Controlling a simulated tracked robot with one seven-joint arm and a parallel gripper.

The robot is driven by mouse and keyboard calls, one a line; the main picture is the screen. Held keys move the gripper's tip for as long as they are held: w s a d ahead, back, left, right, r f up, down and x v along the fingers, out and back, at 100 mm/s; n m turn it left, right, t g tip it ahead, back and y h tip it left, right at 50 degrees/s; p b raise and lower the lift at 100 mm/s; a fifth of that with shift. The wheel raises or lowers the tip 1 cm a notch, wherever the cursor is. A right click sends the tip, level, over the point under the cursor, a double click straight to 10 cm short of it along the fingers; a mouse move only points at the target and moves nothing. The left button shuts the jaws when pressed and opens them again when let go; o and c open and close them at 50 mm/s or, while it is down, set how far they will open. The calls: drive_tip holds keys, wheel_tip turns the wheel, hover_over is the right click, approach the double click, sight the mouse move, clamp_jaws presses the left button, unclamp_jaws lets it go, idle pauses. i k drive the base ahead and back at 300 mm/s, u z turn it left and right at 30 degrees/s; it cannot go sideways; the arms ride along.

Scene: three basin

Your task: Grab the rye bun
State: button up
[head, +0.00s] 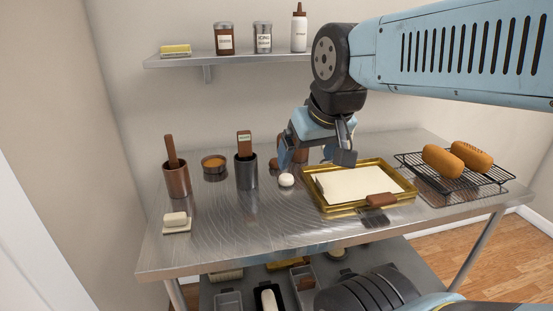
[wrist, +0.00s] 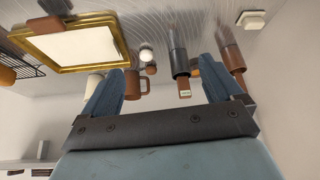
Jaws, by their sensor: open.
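A small round brown piece (wrist: 151,70), which looks like the rye bun, sits beside a white ball (wrist: 146,55) in the wrist view. In the head view only a small brown patch (head: 274,163) shows left of my gripper, just behind the white ball (head: 286,180). My gripper (head: 315,160) is open and empty above the back middle of the metal table. In the wrist view the brown piece lies between the spread fingers (wrist: 161,70), farther off than the tips. Two golden loaves (head: 457,158) lie on a black rack.
A gold tray (head: 310,190) with a white sheet stands right of the white ball. A dark cup (head: 247,172) and a copper cup (head: 176,181) hold upright tools at left. A copper mug (wrist: 136,82) stands near the brown piece.

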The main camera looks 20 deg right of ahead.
sight(273, 164)
drive_tip(key=u, duration=1.6)
drive_tip(key=i, duration=0.1)
drive_tip(key=z, duration=2.9)
drive_tip(key=k, duration=1.05)
drive_tip(key=u, duration=1.1)
drive_tip(key=i, duration=1)
drive_tip(key=z, duration=0.05)
